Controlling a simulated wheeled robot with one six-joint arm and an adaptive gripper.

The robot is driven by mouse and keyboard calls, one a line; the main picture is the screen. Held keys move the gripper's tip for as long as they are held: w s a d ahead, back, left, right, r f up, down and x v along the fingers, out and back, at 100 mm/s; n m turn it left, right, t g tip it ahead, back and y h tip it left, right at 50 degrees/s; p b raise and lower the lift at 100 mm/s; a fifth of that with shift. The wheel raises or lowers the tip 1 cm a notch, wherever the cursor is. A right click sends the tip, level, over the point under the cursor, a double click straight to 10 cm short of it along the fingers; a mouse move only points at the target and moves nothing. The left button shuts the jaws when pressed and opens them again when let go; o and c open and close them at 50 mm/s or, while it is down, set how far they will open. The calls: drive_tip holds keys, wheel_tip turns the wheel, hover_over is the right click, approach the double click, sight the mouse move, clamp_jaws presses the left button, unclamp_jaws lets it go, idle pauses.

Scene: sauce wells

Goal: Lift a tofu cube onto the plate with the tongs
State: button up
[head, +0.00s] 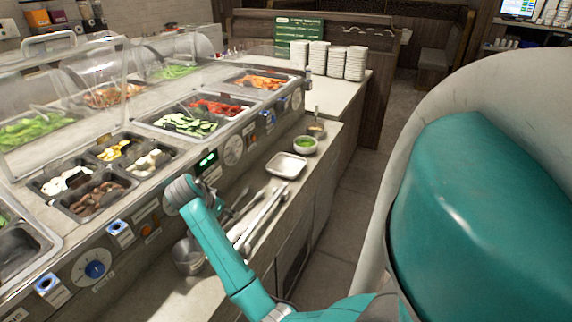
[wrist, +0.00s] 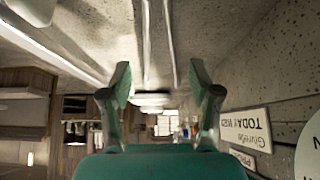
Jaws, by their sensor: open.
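The tongs (head: 262,215) lie on the steel ledge in front of the food wells in the head view. Long metal bars, probably the tongs (wrist: 146,42), show at the top of the upside-down wrist view. My gripper (wrist: 160,74) is open and empty, its two fingers apart below those bars in the picture. In the head view my arm's end hides part of the ledge, and I cannot make out the fingers. White pieces (head: 66,180) and more white pieces (head: 150,162) fill two wells; I cannot tell which are tofu. A small square plate (head: 287,165) sits empty beyond the tongs.
A bowl of green sauce (head: 305,145) and a pot with a ladle (head: 316,130) stand beyond the plate. A metal bowl (head: 187,256) is at the near end of the ledge. Clear guards (head: 105,62) cover the back wells. Plate stacks (head: 335,62) stand farther off.

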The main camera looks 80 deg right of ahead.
sight(234, 208)
drive_tip(key=shift+d+f, duration=0.35)
drive_tip(key=shift+f, duration=0.05)
drive_tip(key=shift+x, duration=1)
drive_tip(key=shift+s+d+f, duration=0.15)
drive_tip(key=shift+s+f, duration=0.25)
drive_tip(key=shift+f, duration=0.15)
drive_tip(key=c, duration=0.7)
drive_tip(key=shift+d+f, duration=0.15)
drive_tip(key=shift+d, duration=0.05)
drive_tip(key=shift+w, duration=0.1)
